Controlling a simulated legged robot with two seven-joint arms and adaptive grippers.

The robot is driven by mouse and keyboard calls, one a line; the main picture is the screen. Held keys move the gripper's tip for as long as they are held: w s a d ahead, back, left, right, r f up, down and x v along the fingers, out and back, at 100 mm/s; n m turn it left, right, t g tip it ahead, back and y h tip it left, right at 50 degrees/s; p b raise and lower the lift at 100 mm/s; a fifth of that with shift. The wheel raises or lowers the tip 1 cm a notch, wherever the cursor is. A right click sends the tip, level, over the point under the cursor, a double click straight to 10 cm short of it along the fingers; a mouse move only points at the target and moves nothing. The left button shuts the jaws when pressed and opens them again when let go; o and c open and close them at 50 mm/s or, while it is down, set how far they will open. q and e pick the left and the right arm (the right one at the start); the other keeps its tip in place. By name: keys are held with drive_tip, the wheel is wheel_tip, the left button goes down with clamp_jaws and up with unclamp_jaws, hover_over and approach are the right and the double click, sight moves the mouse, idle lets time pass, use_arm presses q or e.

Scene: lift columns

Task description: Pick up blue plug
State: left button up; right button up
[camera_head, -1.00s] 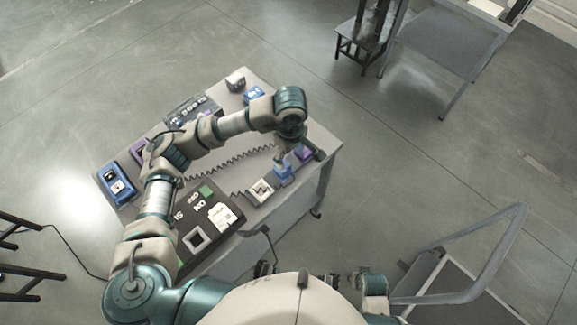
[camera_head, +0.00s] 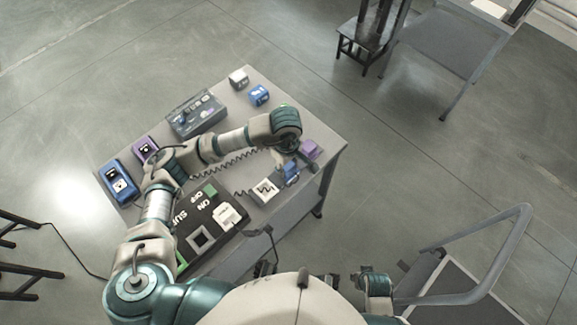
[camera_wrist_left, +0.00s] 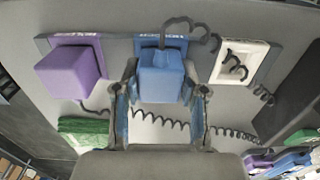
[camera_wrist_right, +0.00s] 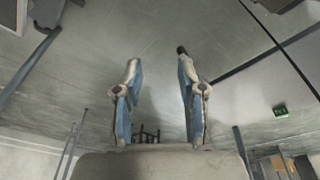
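The blue plug (camera_head: 291,171) sits on the table's right side, between a purple block (camera_head: 309,149) and a white socket (camera_head: 264,190). In the left wrist view the blue plug (camera_wrist_left: 161,78) is upright on a blue base, with a dark coiled cord beside it. My left gripper (camera_wrist_left: 160,80) is open, with one finger on each side of the plug. A narrow gap seems to remain, though contact is hard to tell. In the head view my left arm partly hides this gripper. My right gripper (camera_wrist_right: 158,75) is open and empty, over the floor away from the table.
A black panel (camera_head: 207,222) with switches lies at the table's near side. A cart (camera_head: 465,270) is at right.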

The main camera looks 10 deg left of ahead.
use_arm(q)
drive_tip(key=shift+a, duration=0.3)
drive_tip(key=c, duration=0.3)
drive_tip(key=shift+c, duration=0.2)
drive_tip(key=shift+d+r, duration=0.2)
drive_tip(key=shift+d, duration=0.15)
drive_tip(key=r, duration=0.9)
drive_tip(key=shift+a+r+p, duration=0.2)
drive_tip(key=shift+p, duration=0.2)
drive_tip(key=shift+d+r, duration=0.1)
drive_tip(key=shift+d, duration=0.05)
use_arm(e)
drive_tip(key=f, duration=0.1)
drive_tip(key=a+f, duration=0.1)
drive_tip(key=shift+s+f, duration=0.15)
drive_tip(key=shift+f, duration=0.2)
use_arm(q)
drive_tip(key=shift+d, duration=0.1)
use_arm(e)
drive_tip(key=shift+d, duration=0.15)
